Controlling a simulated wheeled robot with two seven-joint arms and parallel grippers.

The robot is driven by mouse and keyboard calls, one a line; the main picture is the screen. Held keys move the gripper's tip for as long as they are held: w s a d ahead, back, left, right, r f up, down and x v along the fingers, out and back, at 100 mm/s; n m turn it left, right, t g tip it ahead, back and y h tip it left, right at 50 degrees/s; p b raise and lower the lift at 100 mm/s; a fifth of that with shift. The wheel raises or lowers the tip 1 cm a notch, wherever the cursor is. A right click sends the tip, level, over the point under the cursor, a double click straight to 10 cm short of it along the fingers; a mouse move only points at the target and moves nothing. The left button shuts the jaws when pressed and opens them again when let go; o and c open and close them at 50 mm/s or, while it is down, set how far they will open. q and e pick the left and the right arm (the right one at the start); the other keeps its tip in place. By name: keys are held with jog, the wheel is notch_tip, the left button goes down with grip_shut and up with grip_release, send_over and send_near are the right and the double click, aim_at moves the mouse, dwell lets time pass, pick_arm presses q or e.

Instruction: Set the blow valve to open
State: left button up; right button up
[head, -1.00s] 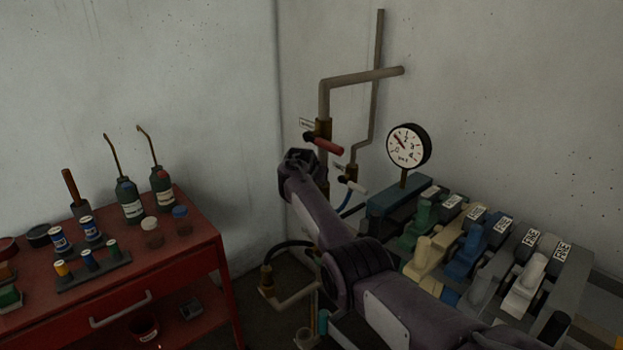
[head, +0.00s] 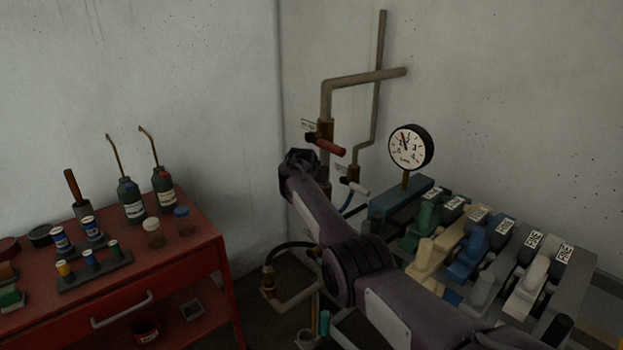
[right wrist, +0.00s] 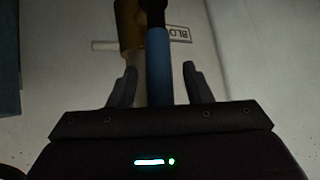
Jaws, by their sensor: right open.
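My right gripper (right wrist: 158,88) is open in the right wrist view, its two fingers either side of a blue bar (right wrist: 158,68) with a dark upper end. The bar looks like a valve handle; I cannot tell whether the fingers touch it. A brass fitting (right wrist: 129,28) and a tag starting "BLO" (right wrist: 180,34), upside down, are beside it. In the head view, my right gripper (head: 302,158) is near the wall pipes, its fingers hidden. A red-handled valve (head: 328,144) and a white-handled valve (head: 353,186) show there; the blue bar does not. My left gripper is out of view.
A round gauge (head: 410,147) stands right of the pipes (head: 326,100). A red cart (head: 180,262) with bottles and spools is at left. A dark hose (head: 288,247) hangs below the gripper.

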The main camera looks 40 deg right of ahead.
jog(key=shift+a, duration=0.1)
jog(key=b+v, duration=0.1)
jog(key=v, duration=0.6)
jog(key=shift+s+r+b, duration=0.2)
jog(key=shift+r+b, duration=0.05)
jog(key=shift+b, duration=0.05)
jog(key=shift+a, duration=0.1)
